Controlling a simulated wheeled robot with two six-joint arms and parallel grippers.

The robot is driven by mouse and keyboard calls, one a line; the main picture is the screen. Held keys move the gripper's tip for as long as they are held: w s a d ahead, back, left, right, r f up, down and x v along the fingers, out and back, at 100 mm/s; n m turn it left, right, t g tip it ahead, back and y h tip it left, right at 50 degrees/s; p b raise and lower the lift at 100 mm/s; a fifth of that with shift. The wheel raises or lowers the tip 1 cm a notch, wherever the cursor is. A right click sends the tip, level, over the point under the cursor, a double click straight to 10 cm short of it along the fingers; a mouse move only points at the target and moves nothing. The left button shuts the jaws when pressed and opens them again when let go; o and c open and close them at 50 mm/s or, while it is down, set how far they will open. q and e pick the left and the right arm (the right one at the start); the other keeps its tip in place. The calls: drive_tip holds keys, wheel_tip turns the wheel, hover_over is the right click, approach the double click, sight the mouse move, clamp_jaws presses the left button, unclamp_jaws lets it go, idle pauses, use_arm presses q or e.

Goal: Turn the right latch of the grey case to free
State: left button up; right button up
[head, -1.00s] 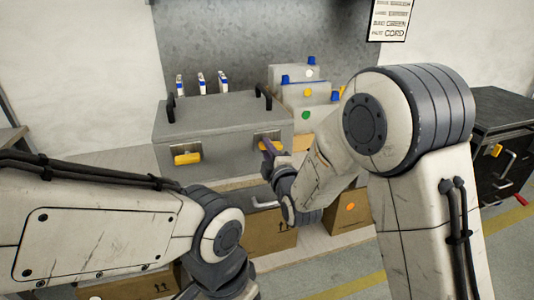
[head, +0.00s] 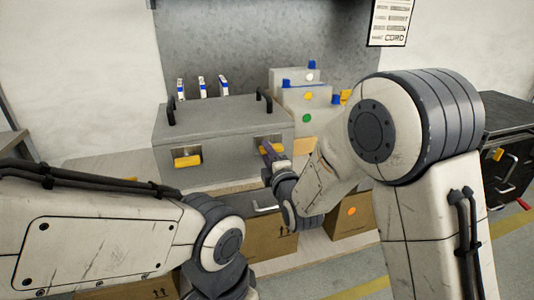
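The grey case (head: 222,126) stands on the shelf at the back wall, its front facing me. Its left latch (head: 187,158) has a yellow handle lying level on a metal plate. The right latch (head: 278,146) shows only a little yellow beside my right gripper, which partly covers it.
Grey containers (head: 305,102) with blue and yellow caps stand right of the case. Three small white and blue items (head: 202,87) stand behind it. A cardboard box (head: 262,236) sits below. A black cabinet (head: 507,140) is at far right.

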idle(0.3)
drive_tip(key=b+v, duration=0.9)
drive_tip(key=v, duration=0.1)
drive_tip(key=shift+s+b, duration=0.2)
drive_tip(key=shift+b, duration=0.1)
